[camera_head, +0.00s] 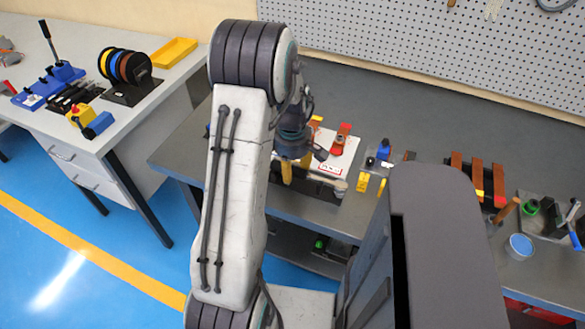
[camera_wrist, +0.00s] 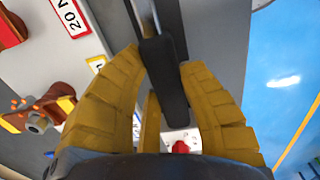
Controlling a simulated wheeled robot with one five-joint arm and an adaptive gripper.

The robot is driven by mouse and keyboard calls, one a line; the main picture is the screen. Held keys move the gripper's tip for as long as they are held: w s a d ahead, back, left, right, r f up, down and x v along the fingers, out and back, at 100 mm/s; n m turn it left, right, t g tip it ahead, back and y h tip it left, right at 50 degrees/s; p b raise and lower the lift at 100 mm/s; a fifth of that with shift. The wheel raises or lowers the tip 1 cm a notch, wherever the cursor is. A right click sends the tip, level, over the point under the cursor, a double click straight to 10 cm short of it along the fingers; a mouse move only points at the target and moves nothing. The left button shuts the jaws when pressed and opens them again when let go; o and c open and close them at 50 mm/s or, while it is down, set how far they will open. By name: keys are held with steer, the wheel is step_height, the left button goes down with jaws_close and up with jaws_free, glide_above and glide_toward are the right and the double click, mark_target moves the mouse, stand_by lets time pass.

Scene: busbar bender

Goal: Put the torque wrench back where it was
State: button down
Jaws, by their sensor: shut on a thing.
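The torque wrench (camera_wrist: 167,88) has a black handle and a metal shaft. In the wrist view the shaft runs up out of the top edge. My gripper (camera_wrist: 162,62) has yellow fingers, one on each side of the black handle, shut on it. In the head view my gripper (camera_head: 296,172) is at the front edge of the grey workbench, in front of a white board (camera_head: 348,149) with red and yellow parts. My arm hides part of that board, and the wrench is hard to make out there.
Copper-coloured bars (camera_head: 477,178) and a blue cup (camera_head: 519,247) are on the right of the workbench (camera_head: 400,100). A pegboard (camera_head: 430,45) stands behind. A second table with spools (camera_head: 125,66) and a yellow tray (camera_head: 174,52) is on the left. Blue floor separates the tables.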

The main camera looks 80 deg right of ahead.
mark_target(293, 166)
steer(key=c, duration=0.9)
jaws_free()
steer(key=shift+r, duration=0.2)
steer(key=shift+r+p, duration=0.65)
steer(key=shift+p, duration=0.2)
step_height(293, 166, up, 4)
steer(key=shift+r+b, duration=0.2)
steer(key=shift+b, duration=0.15)
steer(key=shift+r+b, duration=0.35)
steer(key=shift+b, duration=0.25)
steer(key=shift+a+r+b, duration=0.15)
steer(key=shift+r+b, duration=0.95)
steer(key=shift+r, duration=2.15)
